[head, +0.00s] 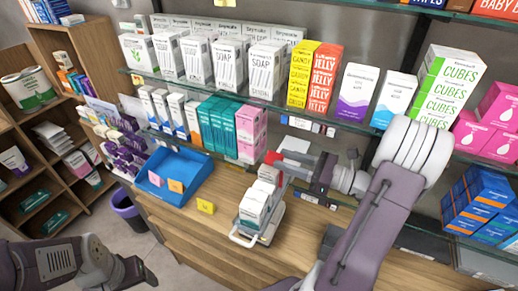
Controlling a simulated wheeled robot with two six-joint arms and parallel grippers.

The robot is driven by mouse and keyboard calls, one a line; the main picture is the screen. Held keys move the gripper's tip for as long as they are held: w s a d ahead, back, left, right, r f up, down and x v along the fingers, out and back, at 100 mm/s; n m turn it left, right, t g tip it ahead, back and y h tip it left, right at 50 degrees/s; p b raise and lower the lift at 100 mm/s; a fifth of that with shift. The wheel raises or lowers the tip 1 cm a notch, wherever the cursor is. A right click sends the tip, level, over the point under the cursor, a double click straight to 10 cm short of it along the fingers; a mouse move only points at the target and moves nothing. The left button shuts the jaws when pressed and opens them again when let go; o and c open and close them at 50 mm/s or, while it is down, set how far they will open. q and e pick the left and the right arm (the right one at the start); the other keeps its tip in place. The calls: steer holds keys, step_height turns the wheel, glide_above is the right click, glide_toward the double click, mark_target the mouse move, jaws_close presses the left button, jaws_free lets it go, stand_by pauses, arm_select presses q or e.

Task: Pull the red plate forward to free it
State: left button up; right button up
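A small red patch, which looks like part of the red plate (272,157), shows at the back of the wooden counter, under the glass shelf. My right gripper (287,165) reaches in from the right with its fingers at the red patch. Whether the fingers touch it or are closed on it cannot be told at this size. The rest of the plate is hidden or out of sight. My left gripper (138,274) is low at the left, in front of the counter and away from the plate; its finger opening is unclear.
White boxes (256,204) stand on a metal stand (243,239) just in front of my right gripper. A blue tray (188,162) and a yellow card (206,206) lie to the left. Glass shelves (225,96) full of boxes hang above. A purple bin (124,203) stands on the floor.

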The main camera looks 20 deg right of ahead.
mark_target(268, 154)
steer(key=x, duration=0.1)
steer(key=p+x, duration=0.1)
steer(key=x, duration=0.1)
steer(key=shift+s+a+r, duration=0.1)
steer(key=shift+s+r, duration=0.05)
steer(key=shift+r, duration=0.1)
steer(key=x, duration=0.4)
steer(key=shift+d+f+p, duration=0.3)
steer(key=shift+p, duration=0.05)
steer(key=shift+w+a, duration=0.1)
steer(key=shift+w, duration=0.1)
steer(key=shift+s, duration=0.3)
steer(key=c, duration=0.5)
steer(key=shift+d, duration=0.2)
jaws_close()
